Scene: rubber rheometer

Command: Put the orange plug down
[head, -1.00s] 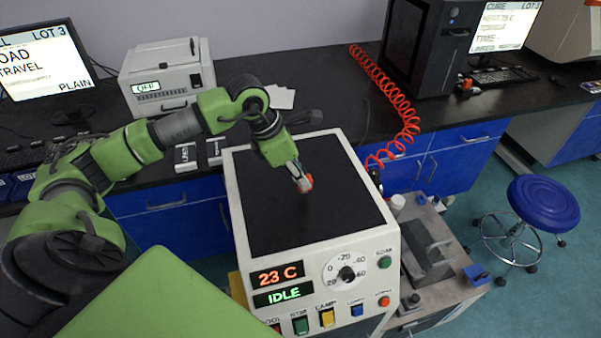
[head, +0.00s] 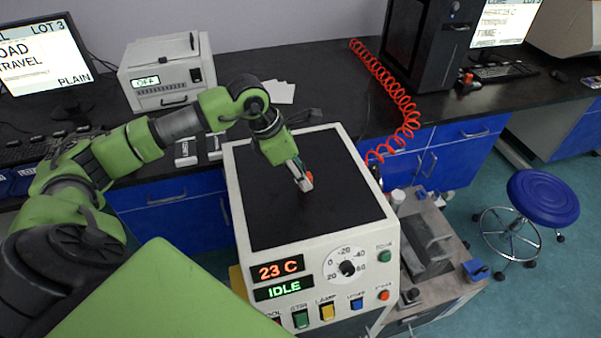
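The orange plug (head: 309,176) shows as a small orange patch at the fingertips of my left gripper (head: 303,182). The gripper is shut on the plug, and its fingers hide most of it. It points down at the black top (head: 270,215) of a white bath unit whose displays (head: 281,270) read 23 C and IDLE. The plug is at or just above this top; I cannot tell whether it touches. My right gripper is not in view.
The bath's front has a dial (head: 347,268) and several coloured switches. A grey cart (head: 440,268) stands at its right, and a blue stool (head: 543,198) farther right. A coiled red hose (head: 395,95) hangs behind. Most of the black top is clear.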

